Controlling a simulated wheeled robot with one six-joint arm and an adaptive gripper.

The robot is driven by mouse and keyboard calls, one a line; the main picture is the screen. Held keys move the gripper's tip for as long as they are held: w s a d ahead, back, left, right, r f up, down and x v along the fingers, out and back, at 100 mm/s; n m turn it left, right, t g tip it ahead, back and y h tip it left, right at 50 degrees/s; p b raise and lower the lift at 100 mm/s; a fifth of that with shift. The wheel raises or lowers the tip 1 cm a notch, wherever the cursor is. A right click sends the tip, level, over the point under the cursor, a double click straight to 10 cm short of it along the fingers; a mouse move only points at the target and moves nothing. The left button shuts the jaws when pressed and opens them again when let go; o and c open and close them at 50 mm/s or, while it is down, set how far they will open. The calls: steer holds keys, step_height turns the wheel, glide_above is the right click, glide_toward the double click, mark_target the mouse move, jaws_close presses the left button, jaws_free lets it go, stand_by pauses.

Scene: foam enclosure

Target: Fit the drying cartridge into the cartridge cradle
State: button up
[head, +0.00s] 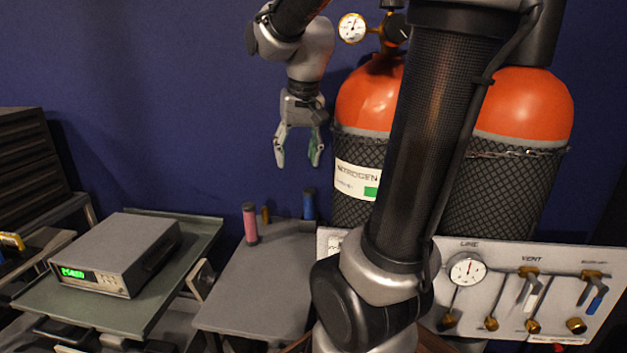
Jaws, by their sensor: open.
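My gripper (297,158) is open and empty, pointing down, above the back of the grey table and in front of the blue wall. A pink cylinder with a dark cap (250,224) stands upright at the table's back edge. A blue cylinder (308,204) stands upright to its right, below my gripper. Either could be the drying cartridge; no readable label settles it. I cannot make out the cartridge cradle; my arm hides part of the white valve panel (505,300).
The grey table (255,290) is mostly bare. A boxy instrument with a green display (120,255) sits on a green cart (185,262) at left. A small brass piece (265,215) is between the cylinders. Orange gas cylinders (368,100) stand behind my arm.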

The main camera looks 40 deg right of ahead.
steer(key=s+a+f+n+t, duration=0.1)
steer(key=s+a+n, duration=0.4)
steer(key=s, duration=0.7)
steer(key=shift+t, duration=0.3)
steer(key=shift+s+a, duration=0.1)
